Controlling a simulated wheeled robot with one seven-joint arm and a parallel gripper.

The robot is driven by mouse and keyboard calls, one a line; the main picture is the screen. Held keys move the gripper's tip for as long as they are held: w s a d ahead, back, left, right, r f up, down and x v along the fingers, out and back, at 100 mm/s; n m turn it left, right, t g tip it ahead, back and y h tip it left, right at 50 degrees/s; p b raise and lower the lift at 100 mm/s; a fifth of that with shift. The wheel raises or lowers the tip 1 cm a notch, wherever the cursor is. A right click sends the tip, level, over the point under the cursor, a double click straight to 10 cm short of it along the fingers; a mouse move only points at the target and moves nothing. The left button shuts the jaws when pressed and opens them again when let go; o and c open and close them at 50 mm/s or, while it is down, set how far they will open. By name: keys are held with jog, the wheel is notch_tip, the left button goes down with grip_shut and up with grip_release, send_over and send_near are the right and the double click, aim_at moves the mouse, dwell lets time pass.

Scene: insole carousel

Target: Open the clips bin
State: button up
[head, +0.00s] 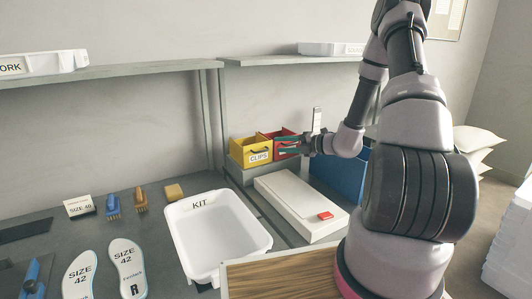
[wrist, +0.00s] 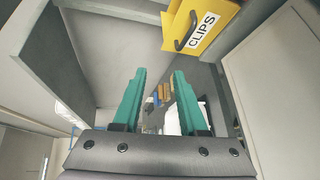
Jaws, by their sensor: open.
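The yellow clips bin (head: 252,151) stands on a grey riser at the back, left of a red bin. Its front bears a CLIPS label and a dark handle. In the wrist view the clips bin (wrist: 200,27) is at the upper right, with its handle and label facing the camera. My gripper (head: 282,145) is in front of the red bin, just right of the clips bin in the head view. Its two green fingers (wrist: 159,78) are spread apart with nothing between them. They do not touch the clips bin's handle in the wrist view.
A red bin (head: 275,136) and a blue bin (head: 335,178) are near my arm. A white box (head: 290,200) with a small red block (head: 325,216) lies in front. A white KIT tray (head: 225,262), brushes and insoles are at left. A shelf (head: 130,69) runs above.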

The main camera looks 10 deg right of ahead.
aim_at(252, 150)
notch_tip(252, 150, down, 4)
jog(key=w+d+m+t+h, duration=0.1)
jog(key=d+m, duration=0.1)
jog(key=m, duration=0.2)
jog(key=x, duration=1)
jog(key=shift+w, duration=0.45)
jog(key=shift+f, duration=0.1)
jog(key=shift+c, duration=0.4)
grip_shut()
jog(key=shift+d, duration=0.1)
